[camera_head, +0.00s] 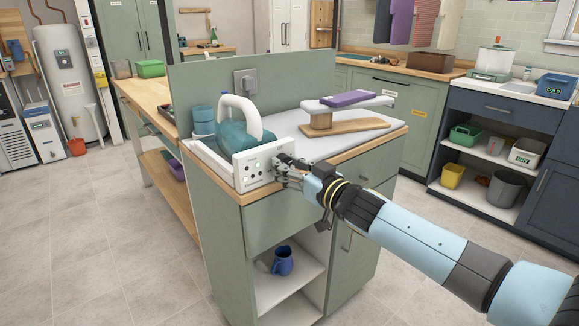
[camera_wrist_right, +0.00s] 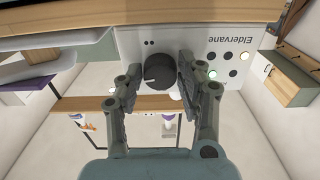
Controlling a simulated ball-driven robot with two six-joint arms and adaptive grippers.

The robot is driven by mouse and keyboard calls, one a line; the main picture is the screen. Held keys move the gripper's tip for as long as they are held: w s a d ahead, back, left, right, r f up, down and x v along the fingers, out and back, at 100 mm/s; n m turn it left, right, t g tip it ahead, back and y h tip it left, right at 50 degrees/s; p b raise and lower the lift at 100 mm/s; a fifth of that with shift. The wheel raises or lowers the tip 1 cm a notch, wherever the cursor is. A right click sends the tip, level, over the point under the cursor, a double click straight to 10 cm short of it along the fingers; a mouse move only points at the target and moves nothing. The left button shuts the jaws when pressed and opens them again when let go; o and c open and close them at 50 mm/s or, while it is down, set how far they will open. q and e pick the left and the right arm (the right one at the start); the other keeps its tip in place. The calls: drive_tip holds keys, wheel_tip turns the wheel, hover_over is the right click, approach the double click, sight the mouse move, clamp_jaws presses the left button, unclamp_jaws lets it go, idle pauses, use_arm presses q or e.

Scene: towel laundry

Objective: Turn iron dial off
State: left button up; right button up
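In the right wrist view the panel (camera_wrist_right: 215,75) reads "Eldervane" and bears a round dark dial (camera_wrist_right: 159,74) with a pale pointer line. My right gripper (camera_head: 286,170) is at the right part of the panel. In the wrist view its fingers (camera_wrist_right: 160,82) stand on both sides of the dial, with slight gaps visible; the gripper looks open. In the head view the gripper hides the dial. My left gripper is not in view.
A small ironing board (camera_head: 330,133) with a purple folded cloth (camera_head: 345,98) is right of the iron. A blue cup (camera_head: 203,121) stands behind the station's left. A blue mug (camera_head: 283,261) sits on the shelf below. The floor (camera_head: 120,250) at left is clear.

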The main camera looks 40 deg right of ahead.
drive_tip(key=c, duration=0.6)
drive_tip(key=shift+n, duration=0.4)
drive_tip(key=shift+d+n+b, duration=0.1)
drive_tip(key=shift+n+b, duration=0.9)
drive_tip(key=shift+n, duration=6.6)
drive_tip(key=o, duration=1.1)
